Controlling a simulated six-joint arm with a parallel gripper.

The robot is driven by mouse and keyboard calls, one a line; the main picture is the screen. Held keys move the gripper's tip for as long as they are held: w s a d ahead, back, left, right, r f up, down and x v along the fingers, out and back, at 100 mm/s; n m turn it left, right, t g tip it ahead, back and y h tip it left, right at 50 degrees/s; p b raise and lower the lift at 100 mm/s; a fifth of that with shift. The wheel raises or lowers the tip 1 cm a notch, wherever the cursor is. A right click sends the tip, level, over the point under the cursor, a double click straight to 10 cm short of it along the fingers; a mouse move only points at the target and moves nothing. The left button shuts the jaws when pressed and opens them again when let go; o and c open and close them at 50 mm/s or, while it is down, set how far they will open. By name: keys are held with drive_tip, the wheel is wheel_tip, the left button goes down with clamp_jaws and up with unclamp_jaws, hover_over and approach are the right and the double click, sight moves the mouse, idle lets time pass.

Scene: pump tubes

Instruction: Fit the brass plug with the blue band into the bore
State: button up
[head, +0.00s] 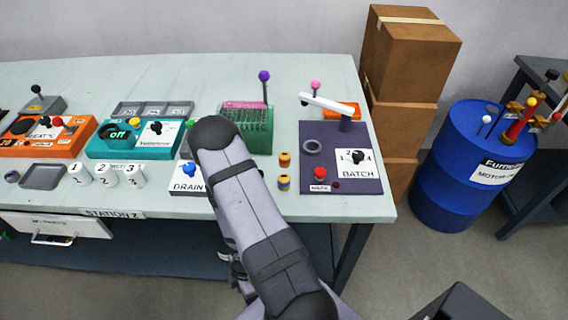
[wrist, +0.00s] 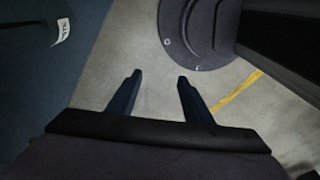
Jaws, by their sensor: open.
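Two small brass plugs stand on the bench just left of the purple BATCH panel (head: 366,184). The nearer plug (head: 284,182) shows a dark bluish band; the farther plug (head: 284,159) shows a reddish band. The bands are small and hard to read. A grey ring around a dark opening (head: 311,147), which looks like the bore, sits on the panel's left part. My gripper (wrist: 158,76) is open and empty, with its fingers apart over bare floor in the wrist view. It hangs low in front of the bench, away from the plugs, mostly hidden behind my arm in the head view.
The panel carries a red button (head: 320,173), a black knob (head: 358,157) and a white lever arm (head: 326,104). A green box (head: 248,130) with a purple-knobbed lever stands behind my arm. White numbered cups (head: 106,175) stand left. A blue drum (head: 455,170) stands right.

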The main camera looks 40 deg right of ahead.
drive_tip(key=s+a+r+n+y+p, duration=0.3)
drive_tip(key=s+a+r+y+p, duration=0.1)
drive_tip(key=s+a+p, duration=0.35)
drive_tip(key=w+d+r+m+t+p, duration=0.35)
drive_tip(key=d+r+m+t, duration=0.2)
drive_tip(key=r, duration=0.45)
drive_tip(key=w+d+r+m+t+p, duration=0.2)
drive_tip(key=d+r+m+t+p, duration=0.3)
drive_tip(key=r, duration=0.5)
drive_tip(key=w+d+r+m+t+p, duration=0.35)
drive_tip(key=r+m, duration=0.35)
drive_tip(key=r, duration=0.4)
drive_tip(key=h, duration=0.6)
approach(286, 179)
drive_tip(key=shift+w+f, duration=0.45)
drive_tip(key=shift+w, duration=0.05)
drive_tip(key=shift+p+x, duration=0.3)
drive_tip(key=shift+x, duration=0.85)
drive_tip(key=shift+w+a+p, duration=0.1)
drive_tip(key=shift+w+p, duration=0.2)
drive_tip(key=shift+w, duration=0.2)
drive_tip(key=p+x, duration=0.1)
drive_tip(key=x, duration=0.1)
drive_tip(key=shift+w, duration=0.35)
drive_tip(key=shift+x, duration=0.8)
drive_tip(key=shift+f, duration=0.1)
